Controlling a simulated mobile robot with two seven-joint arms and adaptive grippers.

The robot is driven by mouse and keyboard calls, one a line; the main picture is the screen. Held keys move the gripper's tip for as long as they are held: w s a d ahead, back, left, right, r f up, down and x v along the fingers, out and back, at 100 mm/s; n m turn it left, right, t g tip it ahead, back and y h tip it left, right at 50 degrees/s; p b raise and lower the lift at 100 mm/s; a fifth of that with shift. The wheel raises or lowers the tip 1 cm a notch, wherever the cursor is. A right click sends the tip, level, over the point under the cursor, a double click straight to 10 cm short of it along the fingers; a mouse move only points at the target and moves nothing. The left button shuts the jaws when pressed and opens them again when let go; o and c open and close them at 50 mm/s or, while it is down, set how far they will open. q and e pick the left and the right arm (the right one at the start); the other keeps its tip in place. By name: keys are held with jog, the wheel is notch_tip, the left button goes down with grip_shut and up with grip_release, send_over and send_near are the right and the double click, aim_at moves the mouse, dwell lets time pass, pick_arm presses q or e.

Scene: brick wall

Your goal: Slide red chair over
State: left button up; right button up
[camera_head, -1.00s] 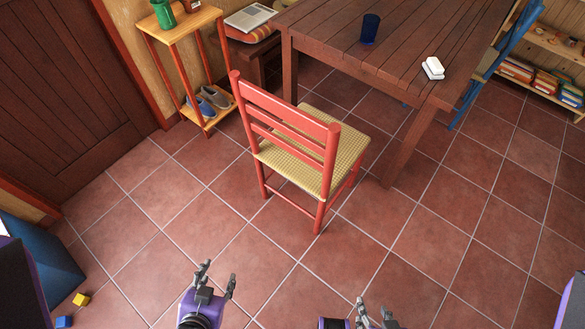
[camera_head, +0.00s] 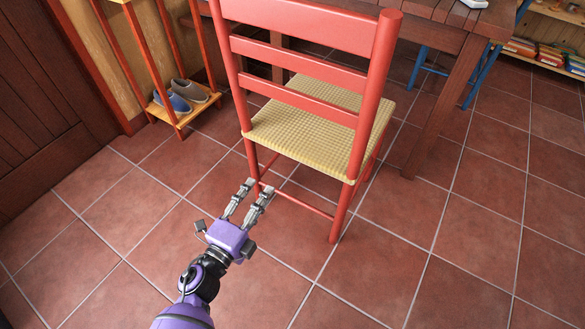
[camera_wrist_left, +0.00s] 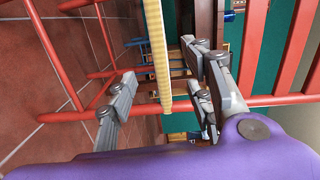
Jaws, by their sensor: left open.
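The red chair (camera_head: 305,90), with a slatted back and a woven tan seat (camera_head: 310,120), stands upright on the tiles with its back toward me. My left gripper (camera_head: 259,187) is open, with its fingertips close to the chair's left rear leg as seen in the head view. In the left wrist view, the thin edge of the woven seat (camera_wrist_left: 158,50) appears between the open fingers (camera_wrist_left: 160,75). A red chair bar (camera_wrist_left: 65,116) crosses behind the fingers there. I cannot tell whether the fingers touch the chair. My right gripper is out of view.
A brown wooden table (camera_head: 443,110) stands just beyond the chair. A wooden rack (camera_head: 184,117) with blue-grey shoes (camera_head: 178,97) stands to the left, beside the door. A blue chair (camera_head: 481,78) and a bookshelf (camera_head: 548,41) are at the right. The tiles in front and right are clear.

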pick_arm(q)
jog(key=w+d+f+m, duration=0.1)
jog(key=w, duration=0.1)
jog(key=b, duration=0.3)
send_near(293, 158)
jog(key=x, duration=0.3)
jog(key=shift+h, duration=0.4)
jog(key=b+x, duration=0.1)
jog(key=x, duration=0.6)
jog(key=shift+w+f, duration=0.1)
jog(key=shift+w, duration=0.2)
jog(key=shift+w+d, duration=0.25)
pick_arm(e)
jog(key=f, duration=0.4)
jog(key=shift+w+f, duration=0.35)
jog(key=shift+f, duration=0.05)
pick_arm(q)
jog(key=shift+c, duration=0.5)
jog(key=c, duration=0.8)
grip_shut()
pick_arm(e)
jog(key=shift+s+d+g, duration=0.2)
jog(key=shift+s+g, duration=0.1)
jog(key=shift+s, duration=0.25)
